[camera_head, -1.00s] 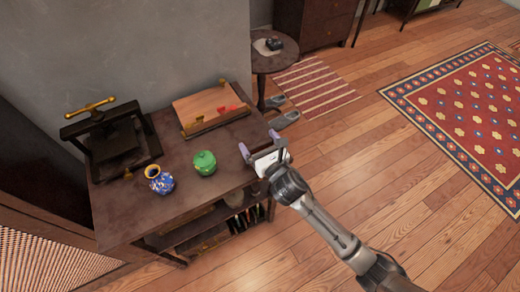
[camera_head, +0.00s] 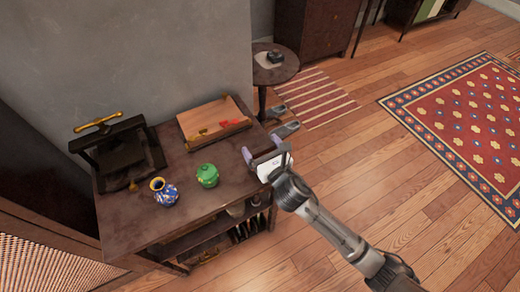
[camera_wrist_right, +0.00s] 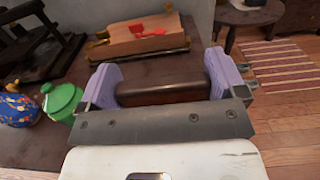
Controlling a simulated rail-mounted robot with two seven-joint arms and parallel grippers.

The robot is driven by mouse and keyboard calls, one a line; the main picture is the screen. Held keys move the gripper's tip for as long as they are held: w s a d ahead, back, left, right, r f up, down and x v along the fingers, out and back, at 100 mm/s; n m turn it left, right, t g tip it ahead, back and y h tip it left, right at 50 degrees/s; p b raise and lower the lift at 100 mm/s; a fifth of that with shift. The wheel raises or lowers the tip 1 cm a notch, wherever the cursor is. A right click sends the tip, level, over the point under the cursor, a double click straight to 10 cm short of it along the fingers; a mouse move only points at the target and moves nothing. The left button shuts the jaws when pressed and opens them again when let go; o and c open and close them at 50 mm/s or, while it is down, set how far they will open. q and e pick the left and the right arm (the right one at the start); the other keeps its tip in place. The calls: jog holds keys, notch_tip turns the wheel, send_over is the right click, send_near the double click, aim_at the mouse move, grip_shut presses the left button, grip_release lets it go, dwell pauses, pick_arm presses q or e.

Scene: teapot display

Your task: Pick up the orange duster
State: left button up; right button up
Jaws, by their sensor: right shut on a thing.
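My right gripper (camera_head: 262,148) is at the right edge of the dark table (camera_head: 140,222). In the right wrist view its two lilac fingers (camera_wrist_right: 165,82) stand on either side of a dark brown block-like thing (camera_wrist_right: 165,92) and are shut on it. I cannot tell whether this brown thing is part of the orange duster; no clearly orange duster shows. My left gripper is not in view.
A blue patterned vase (camera_head: 164,191), a green lidded jar (camera_head: 207,175), a dark press (camera_head: 120,150) and a wooden board with red pieces (camera_head: 213,116) stand on the table. A small round table (camera_head: 275,66) is behind.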

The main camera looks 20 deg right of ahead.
jog(key=s+d+r+p, duration=0.4)
jog(key=s+d+r, duration=0.1)
jog(key=d, duration=0.5)
jog(key=shift+s+r, duration=0.25)
jog(key=shift+r, duration=0.45)
jog(key=shift+a, duration=0.1)
jog(key=o, duration=0.4)
jog(key=c, duration=0.3)
